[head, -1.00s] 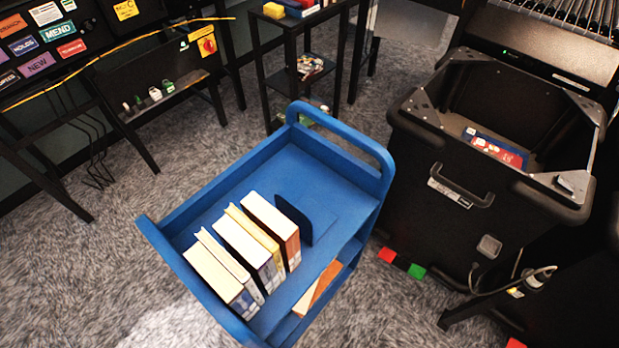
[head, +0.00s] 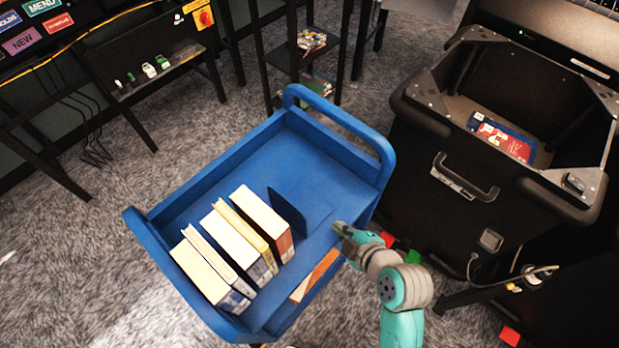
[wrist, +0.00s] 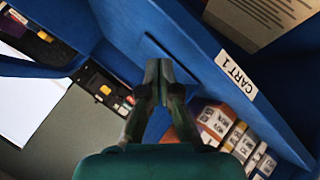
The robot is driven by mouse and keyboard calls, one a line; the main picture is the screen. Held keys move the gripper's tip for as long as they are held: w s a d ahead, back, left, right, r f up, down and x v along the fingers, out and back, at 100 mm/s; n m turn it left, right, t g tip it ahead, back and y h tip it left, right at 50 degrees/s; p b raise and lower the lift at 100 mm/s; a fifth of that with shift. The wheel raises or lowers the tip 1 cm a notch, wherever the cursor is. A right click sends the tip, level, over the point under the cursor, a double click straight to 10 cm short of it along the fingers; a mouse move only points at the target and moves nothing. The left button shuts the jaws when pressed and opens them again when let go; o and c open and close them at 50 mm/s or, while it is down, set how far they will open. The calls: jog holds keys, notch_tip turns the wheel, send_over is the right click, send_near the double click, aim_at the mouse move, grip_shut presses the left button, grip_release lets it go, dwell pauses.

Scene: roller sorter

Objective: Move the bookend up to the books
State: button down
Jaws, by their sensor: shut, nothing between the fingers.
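The bookend (head: 287,212) is a dark blue upright plate with a flat base on the blue cart's top shelf. It stands just right of a row of several books (head: 245,235). A narrow gap seems to show between the plate and the nearest book. My gripper (head: 343,231) is shut and empty at the cart's right edge, to the right of the bookend and apart from its upright plate. In the wrist view, the shut fingertips (wrist: 158,75) point at the blue cart; I cannot clearly make out the bookend there.
The blue cart (head: 215,165) has a raised rim and a tall end handle (head: 345,120). A book (head: 315,275) lies on its lower shelf. A black bin (head: 440,135) stands close on the right. The top shelf behind the books is clear.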

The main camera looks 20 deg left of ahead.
aim_at(293, 222)
jog(key=a+r+n, duration=0.1)
jog(key=w+a+r+n+g, duration=0.1)
jog(key=a+r+n, duration=0.1)
jog(key=w+a+r+n+g+y, duration=0.1)
jog(key=a, duration=0.1)
jog(key=shift+a+r+n, duration=0.15)
jog(key=shift+a+n, duration=0.05)
jog(key=shift+n, duration=0.1)
jog(key=a+r+n+g, duration=0.3)
jog(key=a+r+n, duration=0.3)
jog(key=r+n, duration=0.1)
jog(key=shift+w+a+f, duration=0.1)
jog(key=shift+f, duration=5.35)
jog(key=shift+f, duration=1.2)
jog(key=shift+r, duration=0.2)
jog(key=shift+s+a, duration=0.3)
jog(key=shift+s, duration=0.5)
jog(key=shift+s+a, duration=0.25)
jog(key=shift+s, duration=0.6)
jog(key=shift+s+a, duration=0.3)
jog(key=shift+s, duration=0.5)
jog(key=shift+w, duration=0.15)
jog(key=shift+w+d+r, duration=0.25)
jog(key=shift+w, duration=0.4)
jog(key=shift+w+d+r, duration=0.25)
jog(key=shift+w, duration=0.4)
